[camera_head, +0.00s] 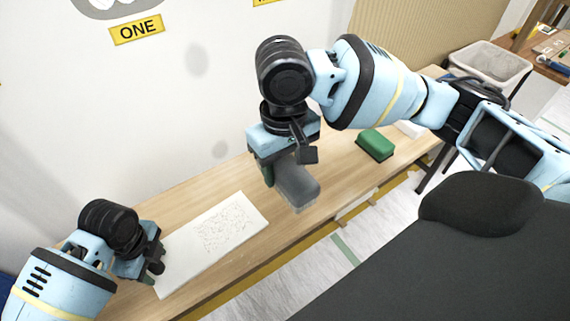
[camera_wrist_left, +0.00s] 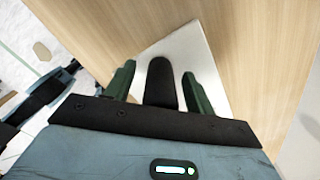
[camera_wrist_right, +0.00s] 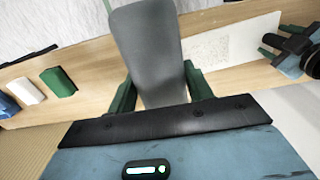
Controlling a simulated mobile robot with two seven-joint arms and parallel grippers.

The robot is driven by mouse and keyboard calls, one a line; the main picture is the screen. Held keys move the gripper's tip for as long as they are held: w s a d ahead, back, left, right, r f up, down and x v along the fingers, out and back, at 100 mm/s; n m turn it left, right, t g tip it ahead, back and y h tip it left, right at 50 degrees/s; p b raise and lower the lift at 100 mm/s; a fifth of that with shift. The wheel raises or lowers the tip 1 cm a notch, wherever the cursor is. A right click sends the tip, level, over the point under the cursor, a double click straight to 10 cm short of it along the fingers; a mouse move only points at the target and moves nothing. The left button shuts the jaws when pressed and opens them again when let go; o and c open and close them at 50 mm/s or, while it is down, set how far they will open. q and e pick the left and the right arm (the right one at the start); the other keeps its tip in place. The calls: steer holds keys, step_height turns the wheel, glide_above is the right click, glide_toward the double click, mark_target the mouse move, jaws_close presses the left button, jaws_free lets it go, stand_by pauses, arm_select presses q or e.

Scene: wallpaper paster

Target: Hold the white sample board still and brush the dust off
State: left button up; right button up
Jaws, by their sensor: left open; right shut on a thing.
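The white sample board (camera_head: 185,258) lies flat on the wooden table, with brown dust specks (camera_head: 230,225) over its middle and right part. It also shows in the left wrist view (camera_wrist_left: 200,55) and in the right wrist view (camera_wrist_right: 245,45). My left gripper (camera_head: 156,264) is open at the board's left end, its green fingers (camera_wrist_left: 158,72) apart over that end; I cannot tell whether they touch it. My right gripper (camera_head: 283,168) is shut on a grey brush (camera_head: 298,188), held right of the board and apart from it. The brush fills the right wrist view's centre (camera_wrist_right: 148,45).
A green block (camera_head: 376,145) and a white block (camera_head: 410,128) stand on the table (camera_head: 340,165) to the right. A blue item (camera_wrist_right: 6,104) is beyond them. A wall backs the table. A grey bin (camera_head: 490,65) stands at the far right.

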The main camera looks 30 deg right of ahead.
arm_select(q)
steer(key=shift+r+p, duration=0.7)
steer(key=shift+r, duration=0.05)
arm_select(e)
steer(key=shift+r, duration=1.1)
arm_select(q)
steer(key=shift+f, duration=0.15)
arm_select(e)
steer(key=shift+f, duration=0.1)
arm_select(q)
steer(key=shift+f+b, duration=0.35)
steer(key=shift+f, duration=0.45)
arm_select(e)
steer(key=shift+f, duration=0.35)
arm_select(q)
steer(key=shift+c, duration=0.2)
jaws_close()
arm_select(e)
steer(key=shift+r, duration=0.1)
